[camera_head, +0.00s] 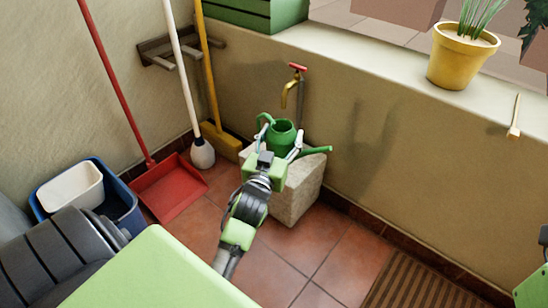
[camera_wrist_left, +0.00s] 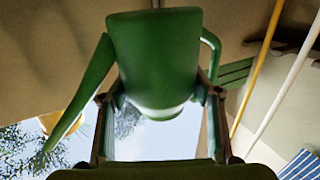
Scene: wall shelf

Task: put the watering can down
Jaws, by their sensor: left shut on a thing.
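The green watering can (camera_head: 281,131) is at the stone block (camera_head: 303,187) below the brass tap (camera_head: 291,88), its spout pointing right and its handle left. My left gripper (camera_head: 279,146) is shut on the can, one finger on each side of its body. In the left wrist view the can (camera_wrist_left: 155,55) fills the middle between the fingers of the left gripper (camera_wrist_left: 159,112). The can looks roughly upright. The gripper hides its lower part, so I cannot tell whether its base touches the block.
A red dustpan (camera_head: 172,190), a white-handled brush (camera_head: 202,153) and a yellow broom (camera_head: 225,142) stand left of the block. A blue tub (camera_head: 121,205) holds a white basin (camera_head: 70,187). A yellow flowerpot (camera_head: 461,60) stands on the ledge.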

